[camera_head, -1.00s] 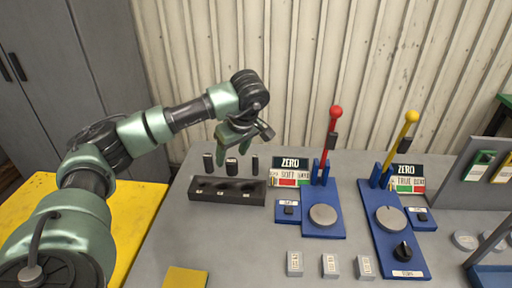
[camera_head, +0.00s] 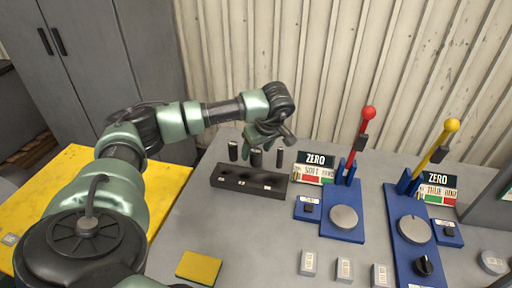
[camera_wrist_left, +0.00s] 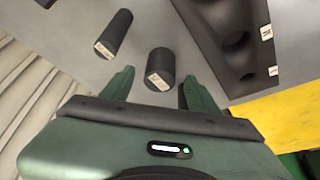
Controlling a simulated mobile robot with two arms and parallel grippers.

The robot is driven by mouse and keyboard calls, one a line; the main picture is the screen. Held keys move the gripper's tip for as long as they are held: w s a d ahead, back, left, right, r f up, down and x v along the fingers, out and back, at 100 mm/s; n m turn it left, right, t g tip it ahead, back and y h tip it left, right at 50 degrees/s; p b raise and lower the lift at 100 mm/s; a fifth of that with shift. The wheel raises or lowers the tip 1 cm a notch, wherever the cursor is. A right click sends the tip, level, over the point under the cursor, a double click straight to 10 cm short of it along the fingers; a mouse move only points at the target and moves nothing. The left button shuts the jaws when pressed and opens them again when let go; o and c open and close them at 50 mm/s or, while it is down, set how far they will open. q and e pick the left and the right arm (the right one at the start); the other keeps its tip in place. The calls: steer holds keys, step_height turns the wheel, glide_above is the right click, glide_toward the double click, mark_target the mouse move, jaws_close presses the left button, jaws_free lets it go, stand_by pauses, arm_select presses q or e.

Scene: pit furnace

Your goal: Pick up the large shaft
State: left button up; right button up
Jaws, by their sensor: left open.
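Three dark upright shafts stand on the grey table behind a black holder block (camera_head: 249,183). The middle one is the widest, the large shaft (camera_head: 256,159). A slimmer shaft (camera_head: 233,150) stands to its left and another (camera_head: 280,157) to its right. My left gripper (camera_head: 264,146) hangs open just above the large shaft. In the left wrist view the large shaft (camera_wrist_left: 160,68), with a white label, lies between and just beyond the open fingers, apart from both. My right gripper is out of view.
To the right stand a blue panel with a red-knobbed lever (camera_head: 368,112) and one with a yellow-knobbed lever (camera_head: 452,124), with display signs. Small labelled blocks (camera_head: 344,269) and a yellow pad (camera_head: 199,267) lie in front. A corrugated wall is close behind.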

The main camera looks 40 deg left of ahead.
arm_select(q)
jaws_close()
steer(key=shift+r, duration=0.1)
